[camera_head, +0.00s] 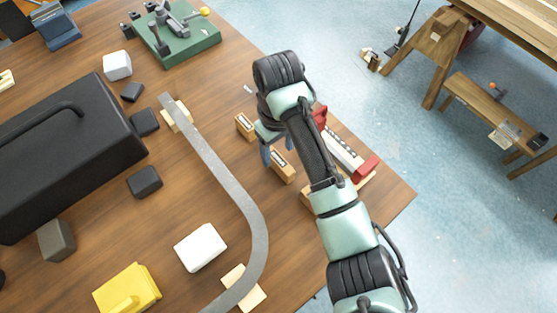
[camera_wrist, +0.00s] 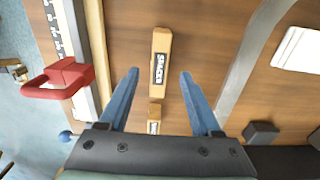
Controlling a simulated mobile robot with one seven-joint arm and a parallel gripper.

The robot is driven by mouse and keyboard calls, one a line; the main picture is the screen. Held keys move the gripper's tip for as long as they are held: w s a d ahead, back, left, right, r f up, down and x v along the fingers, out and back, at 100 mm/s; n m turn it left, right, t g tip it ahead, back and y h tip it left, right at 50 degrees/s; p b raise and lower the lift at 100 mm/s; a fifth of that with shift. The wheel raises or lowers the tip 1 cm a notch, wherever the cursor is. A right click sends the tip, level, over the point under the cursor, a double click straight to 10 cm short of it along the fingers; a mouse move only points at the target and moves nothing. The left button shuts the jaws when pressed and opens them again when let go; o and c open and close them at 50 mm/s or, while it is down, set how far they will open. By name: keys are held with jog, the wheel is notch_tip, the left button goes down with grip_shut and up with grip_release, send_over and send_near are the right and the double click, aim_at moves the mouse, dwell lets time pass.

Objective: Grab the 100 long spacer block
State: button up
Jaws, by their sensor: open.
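A long wooden spacer block (camera_head: 282,166) with a dark "SPACER" label lies on the wooden table. In the wrist view this longer block (camera_wrist: 160,55) runs lengthwise, its near end between my fingertips in the picture. A shorter spacer block (camera_head: 245,126) lies beside it, and in the wrist view the shorter block (camera_wrist: 155,113) shows nearer the palm. My gripper (camera_head: 274,152) is open, with its blue fingers pointing down by the blocks. In the wrist view my gripper (camera_wrist: 159,73) has nothing held between its fingers. The length number on the label is not readable.
A red-ended clamp (camera_head: 345,158) lies right of the blocks, partly hidden by my arm. A curved grey strip (camera_head: 225,180) on wooden pads runs to the left. A white block (camera_head: 200,247), a yellow object (camera_head: 127,290) and a black case (camera_head: 65,155) stand farther left.

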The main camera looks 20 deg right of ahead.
aim_at(278, 159)
jog(key=shift+f, duration=1.6)
jog(key=shift+c, duration=0.3)
grip_shut()
